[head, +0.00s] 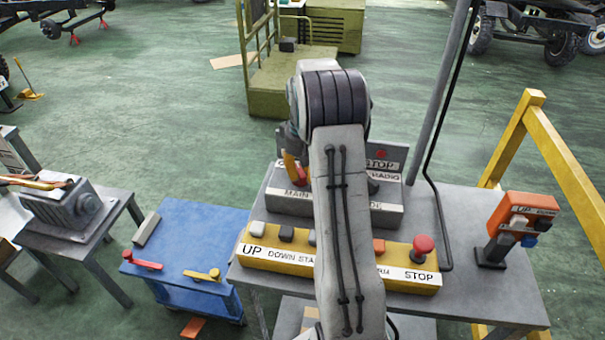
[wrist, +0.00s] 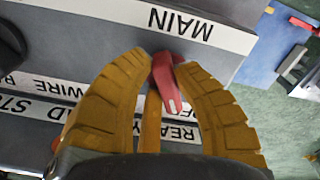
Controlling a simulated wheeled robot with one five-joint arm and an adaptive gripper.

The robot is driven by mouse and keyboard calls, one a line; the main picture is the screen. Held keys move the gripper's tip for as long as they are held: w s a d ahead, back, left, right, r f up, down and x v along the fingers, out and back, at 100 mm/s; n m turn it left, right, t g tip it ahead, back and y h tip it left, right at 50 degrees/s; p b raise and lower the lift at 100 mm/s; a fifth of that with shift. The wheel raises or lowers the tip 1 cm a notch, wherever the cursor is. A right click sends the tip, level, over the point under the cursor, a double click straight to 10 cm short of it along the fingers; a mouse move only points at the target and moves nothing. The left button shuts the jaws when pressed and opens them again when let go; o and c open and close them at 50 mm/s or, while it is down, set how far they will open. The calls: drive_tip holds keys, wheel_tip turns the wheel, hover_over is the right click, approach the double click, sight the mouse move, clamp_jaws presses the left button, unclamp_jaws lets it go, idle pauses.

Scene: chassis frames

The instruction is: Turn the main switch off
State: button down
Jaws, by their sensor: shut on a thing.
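The main switch is a red lever (wrist: 166,84) on a grey control box (head: 378,214). A white label reading MAIN (wrist: 180,22) lies beside it in the wrist view. My gripper (wrist: 160,58) has its two ribbed yellow-brown fingers around the lever, one on each side, shut on it. In the head view my gripper (head: 291,168) shows only in part at the left of the box, with some red of the lever beside it. My own arm hides the middle of the box and part of its labels.
A yellow button panel (head: 262,257) with a red STOP button (head: 424,245) stands in front of the grey box on the table (head: 480,305). An orange button box (head: 523,221) stands at right. A blue cart (head: 190,240) is at left. A grey pole rises behind the table.

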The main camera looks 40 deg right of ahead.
drive_tip(key=shift+d+f+n, duration=0.1)
drive_tip(key=shift+d+n, duration=0.05)
drive_tip(key=shift+n, duration=1.35)
drive_tip(key=c, duration=0.9)
unclamp_jaws()
drive_tip(key=shift+c, duration=0.2)
wheel_tip(320, 180, up, 12)
